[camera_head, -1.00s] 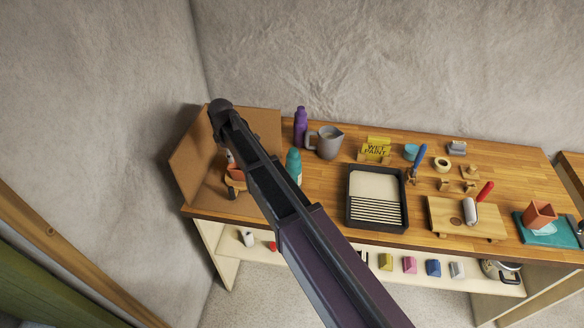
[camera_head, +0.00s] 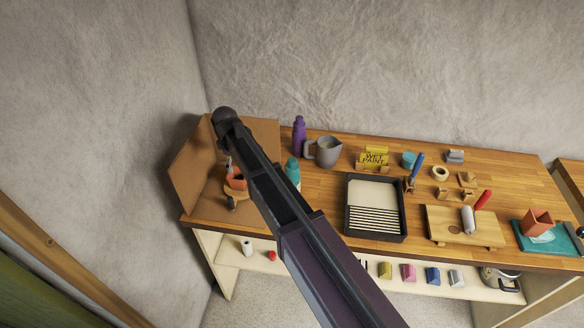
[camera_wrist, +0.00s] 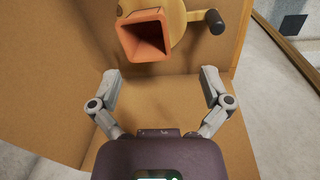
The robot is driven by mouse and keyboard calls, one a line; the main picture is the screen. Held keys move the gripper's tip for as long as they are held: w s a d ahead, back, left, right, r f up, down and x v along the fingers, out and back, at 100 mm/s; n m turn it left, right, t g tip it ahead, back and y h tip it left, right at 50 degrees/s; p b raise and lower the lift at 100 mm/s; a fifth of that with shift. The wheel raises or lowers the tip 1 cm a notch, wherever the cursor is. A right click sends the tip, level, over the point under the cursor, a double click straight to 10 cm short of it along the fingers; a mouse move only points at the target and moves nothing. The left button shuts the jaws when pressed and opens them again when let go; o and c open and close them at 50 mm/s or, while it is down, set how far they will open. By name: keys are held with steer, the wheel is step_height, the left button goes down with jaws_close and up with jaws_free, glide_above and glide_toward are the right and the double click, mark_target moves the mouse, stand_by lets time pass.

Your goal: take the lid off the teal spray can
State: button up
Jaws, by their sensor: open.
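The teal spray can (camera_head: 292,173) stands upright on the wooden workbench, right of the cardboard booth. Its rounded top shows, but my arm covers part of its body. I cannot make out where its lid begins. In the wrist view my gripper (camera_wrist: 160,75) is open with nothing between its fingers. It is over the cardboard booth, with an orange square cup ahead of it. The spray can is not in the wrist view. In the head view my arm hides most of the gripper.
The cardboard booth (camera_head: 190,172) holds the orange cup (camera_wrist: 146,38) on a wooden stand (camera_wrist: 180,20). A purple bottle (camera_head: 299,138) and a grey jug (camera_head: 326,151) stand behind the can. A black paint tray (camera_head: 375,234) lies to its right. Bare bench lies between can and tray.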

steer(key=w+d+r+m+p, duration=0.2)
steer(key=d+r+m+p, duration=0.35)
steer(key=d+m, duration=0.35)
step_height(320, 180, up, 5)
steer(key=m+g+p, duration=0.1)
steer(key=m+p, duration=0.4)
steer(key=m, duration=0.6)
glide_above(292, 167)
steer(key=w, duration=0.2)
steer(key=shift+s+r, duration=0.1)
steer(key=shift+s, duration=0.05)
step_height(292, 167, down, 9)
steer(key=b, duration=0.8)
steer(key=shift+r+b, duration=0.2)
steer(key=shift+b, duration=0.2)
steer(key=shift+s+f+b, duration=0.1)
steer(key=shift+f+b, duration=2.5)
steer(key=c, duration=0.7)
